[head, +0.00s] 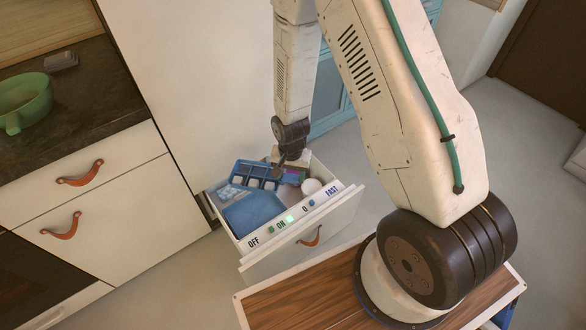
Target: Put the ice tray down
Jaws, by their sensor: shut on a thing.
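A blue ice tray (256,172) with square compartments is in the open drawer (231,243), toward its back. My gripper (282,170) is at the tray's right end, shut on it. The fingertips are small and partly hidden here. The tray looks slightly tilted, and I cannot tell whether its underside touches the things below it.
The drawer also holds a flat blue box (252,213) and a round white item (311,187). Its front strip has OFF, ON and FAST labels and a green light. A counter with a green bowl (24,101) stands at left.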

